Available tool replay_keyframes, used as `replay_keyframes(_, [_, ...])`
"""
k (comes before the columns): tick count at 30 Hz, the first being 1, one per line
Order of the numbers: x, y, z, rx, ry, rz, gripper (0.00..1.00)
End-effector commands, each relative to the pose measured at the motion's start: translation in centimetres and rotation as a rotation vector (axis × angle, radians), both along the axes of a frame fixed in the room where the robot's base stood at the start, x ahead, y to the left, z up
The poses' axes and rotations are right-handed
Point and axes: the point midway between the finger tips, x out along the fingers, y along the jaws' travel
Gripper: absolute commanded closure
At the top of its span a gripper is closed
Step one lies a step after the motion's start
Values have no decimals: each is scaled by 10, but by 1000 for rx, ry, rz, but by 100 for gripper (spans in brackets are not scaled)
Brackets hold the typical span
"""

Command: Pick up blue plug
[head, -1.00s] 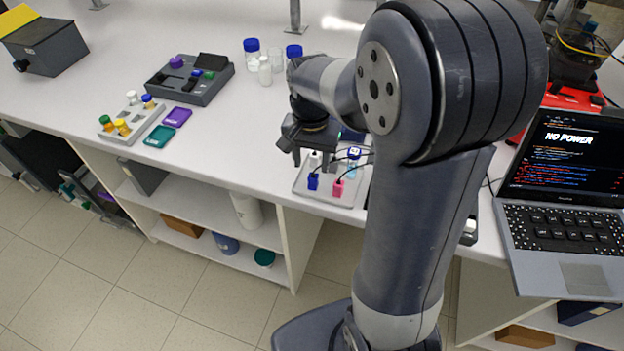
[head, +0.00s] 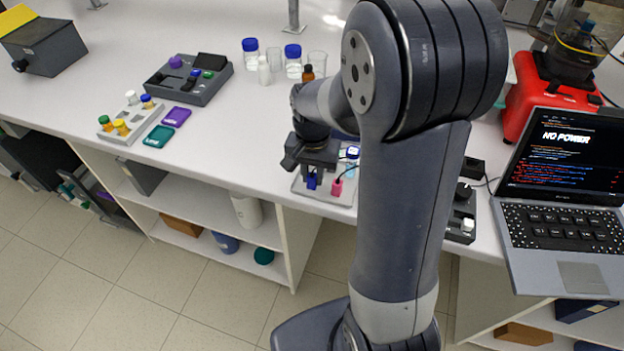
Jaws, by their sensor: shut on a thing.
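The blue plug (head: 311,181) is at the left of the grey tray (head: 328,199) near the bench's front edge. My gripper (head: 310,172) is over the tray, pointing down, with its jaws shut on the blue plug. The gripper hides the plug's upper part, and I cannot tell whether the plug still touches the tray. A pink plug (head: 336,187) with a dark cable stands just to the right of the blue plug. My arm hides the right part of the tray.
A small blue-capped vial (head: 352,153) stands close behind the gripper. Bottles and a brown vial (head: 307,74) stand farther back. A control box (head: 189,80) and a vial rack (head: 131,121) are at left. A laptop (head: 563,210) reading NO POWER is at right.

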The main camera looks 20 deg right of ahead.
Motion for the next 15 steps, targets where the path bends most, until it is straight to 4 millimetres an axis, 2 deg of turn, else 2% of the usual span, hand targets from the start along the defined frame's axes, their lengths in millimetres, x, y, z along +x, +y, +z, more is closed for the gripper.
replay_keyframes(1, [0, 0, 0, 0, 0, 0, 91])
replay_keyframes(4, [0, 0, 0, 0, 0, 0, 100])
replay_keyframes(11, [0, 0, 1, 0, 0, 0, 100])
replay_keyframes(15, [1, 0, 12, 0, -4, 0, 100])
